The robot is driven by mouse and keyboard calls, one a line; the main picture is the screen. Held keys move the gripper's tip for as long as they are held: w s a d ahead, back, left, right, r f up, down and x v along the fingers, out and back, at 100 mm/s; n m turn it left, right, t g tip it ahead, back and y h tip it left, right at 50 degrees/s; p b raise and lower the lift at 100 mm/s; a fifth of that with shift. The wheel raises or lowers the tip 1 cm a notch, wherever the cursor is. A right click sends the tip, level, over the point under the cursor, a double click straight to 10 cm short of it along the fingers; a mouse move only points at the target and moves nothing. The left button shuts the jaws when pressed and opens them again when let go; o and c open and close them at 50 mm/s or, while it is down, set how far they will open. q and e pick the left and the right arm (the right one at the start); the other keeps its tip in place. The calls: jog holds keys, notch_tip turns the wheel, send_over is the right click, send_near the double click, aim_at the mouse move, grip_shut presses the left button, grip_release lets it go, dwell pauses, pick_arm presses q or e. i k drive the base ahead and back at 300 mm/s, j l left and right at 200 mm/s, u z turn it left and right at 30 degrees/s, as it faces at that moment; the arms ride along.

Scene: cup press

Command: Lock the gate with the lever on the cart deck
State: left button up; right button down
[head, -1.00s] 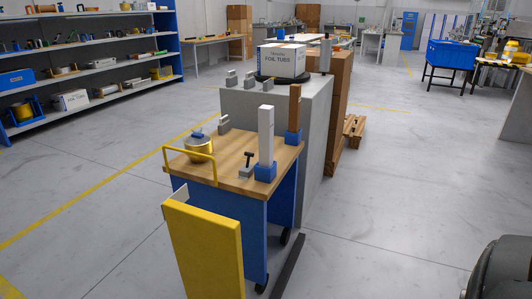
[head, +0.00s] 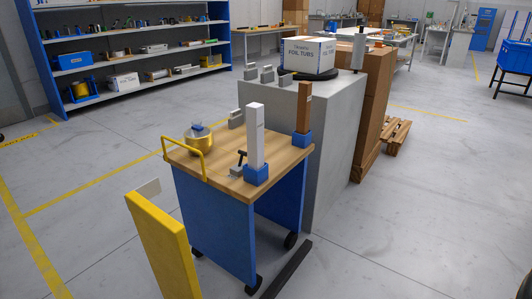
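The cart (head: 215,230) has a wooden deck (head: 220,160) on blue side panels with black wheels. The lever (head: 242,157) is a small black T-shaped handle on a grey block (head: 236,172) on the deck. It looks upright or slightly tilted, beside a white post in a blue base. I cannot tell whether gate and cart touch. Neither of my grippers is in view.
A brass pot (head: 198,140) stands on the deck behind a yellow rail (head: 186,163). A grey block counter (head: 335,140) holds a foil tubs box (head: 308,54). A dark floor bar (head: 287,270) lies right of the cart. Open floor lies right.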

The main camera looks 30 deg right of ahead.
aim_at(243, 154)
jog(key=k+l, duration=0.1)
jog(key=l, duration=0.3)
jog(key=k+l+u, duration=0.15)
jog(key=l, duration=0.7)
jog(key=k+l+u, duration=0.15)
jog(key=l, duration=0.25)
jog(key=k+l, duration=0.2)
jog(key=l, duration=0.2)
jog(key=k+l+u, duration=0.1)
jog(key=l, duration=0.3)
